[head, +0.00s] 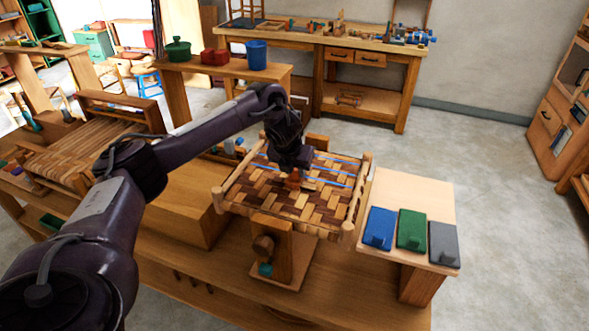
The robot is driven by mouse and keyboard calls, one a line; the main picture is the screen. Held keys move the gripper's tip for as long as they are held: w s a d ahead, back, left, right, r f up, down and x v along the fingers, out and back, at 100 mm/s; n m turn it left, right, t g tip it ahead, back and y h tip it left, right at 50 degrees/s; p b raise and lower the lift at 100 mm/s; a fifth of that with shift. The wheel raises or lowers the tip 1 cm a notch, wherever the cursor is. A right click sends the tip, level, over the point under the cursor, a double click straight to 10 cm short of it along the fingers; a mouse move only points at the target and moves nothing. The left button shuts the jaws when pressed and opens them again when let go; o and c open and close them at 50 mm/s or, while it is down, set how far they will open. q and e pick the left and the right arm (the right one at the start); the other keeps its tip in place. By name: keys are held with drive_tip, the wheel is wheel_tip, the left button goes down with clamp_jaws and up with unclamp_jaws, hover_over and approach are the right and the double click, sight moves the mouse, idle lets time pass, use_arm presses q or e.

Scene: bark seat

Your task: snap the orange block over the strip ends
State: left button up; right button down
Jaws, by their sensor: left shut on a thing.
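The woven bark seat (283,206) lies in its wooden frame on the bench, with a checkered light and dark weave. Thin blue strips (333,169) run across its far half. My left gripper (293,173) reaches down over the middle of the seat, near these strips. It is shut on a small orange-brown block (292,183), which is partly hidden by the fingers. I cannot tell whether the block touches the weave. The strip parts behind my gripper are hidden. My right gripper is not in view.
A pale board (411,190) right of the seat holds a blue pad (379,228), a green pad (411,230) and a grey pad (443,243). A wooden stand with a round knob (264,248) is at the seat's near side. Open floor lies beyond the bench.

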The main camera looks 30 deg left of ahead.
use_arm(q)
drive_tip(key=shift+f, duration=0.1)
drive_tip(key=o, duration=1.5)
drive_tip(key=shift+r+p, duration=3)
drive_tip(key=shift+r, duration=0.55)
